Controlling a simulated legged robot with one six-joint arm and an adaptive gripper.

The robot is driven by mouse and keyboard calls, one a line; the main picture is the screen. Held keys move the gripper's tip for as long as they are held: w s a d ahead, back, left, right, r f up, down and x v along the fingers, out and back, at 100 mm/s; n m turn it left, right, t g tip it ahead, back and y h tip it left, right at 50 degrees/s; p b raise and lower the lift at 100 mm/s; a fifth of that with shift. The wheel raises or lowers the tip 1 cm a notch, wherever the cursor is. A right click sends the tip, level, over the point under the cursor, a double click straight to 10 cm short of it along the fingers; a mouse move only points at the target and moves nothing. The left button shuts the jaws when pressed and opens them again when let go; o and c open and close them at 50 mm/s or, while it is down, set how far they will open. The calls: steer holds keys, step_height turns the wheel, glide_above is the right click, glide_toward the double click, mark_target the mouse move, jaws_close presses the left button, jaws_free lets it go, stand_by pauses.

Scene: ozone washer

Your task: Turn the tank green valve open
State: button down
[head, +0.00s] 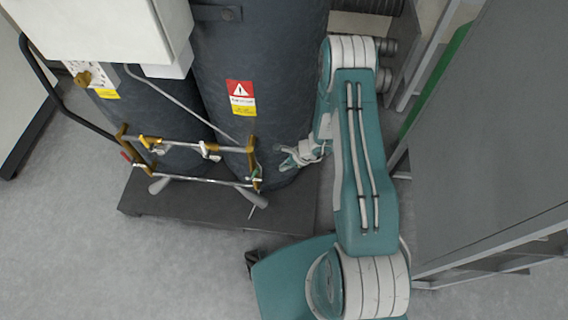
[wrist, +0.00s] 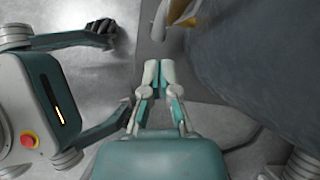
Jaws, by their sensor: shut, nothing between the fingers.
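Two dark tanks stand on a low dark platform; the right tank (head: 265,70) bears a red and yellow warning label. Brass and steel piping (head: 190,147) runs across their front. A small green valve handle (head: 255,174) shows at the right end of this piping, beside a brass fitting. My gripper (head: 285,160) is to the right of that handle, close to the right tank and apart from the handle. In the wrist view my gripper (wrist: 159,65) has its fingers together and empty. Brass piping (wrist: 184,12) shows above the fingertips there; the green handle cannot be made out in that view.
The dark platform (head: 140,200) lies under the tanks. A white box (head: 100,28) is at the upper left. A large grey panel (head: 490,130) stands close on the right of my arm. Grey floor (head: 120,265) is clear at the lower left.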

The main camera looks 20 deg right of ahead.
mark_target(255, 171)
steer(key=w+a+f, duration=0.1)
steer(key=a+f, duration=0.2)
steer(key=a, duration=0.4)
steer(key=shift+w+f, duration=0.2)
steer(key=shift+w, duration=0.15)
steer(key=shift+w+a+r+h, duration=0.3)
steer(key=shift+a+r, duration=0.1)
steer(key=shift+a, duration=0.25)
steer(key=shift+w+a+r+h, duration=0.3)
steer(key=shift+a+r, duration=0.1)
steer(key=shift+a, duration=0.2)
steer(key=shift+s+d, duration=0.1)
steer(key=shift+d, duration=0.05)
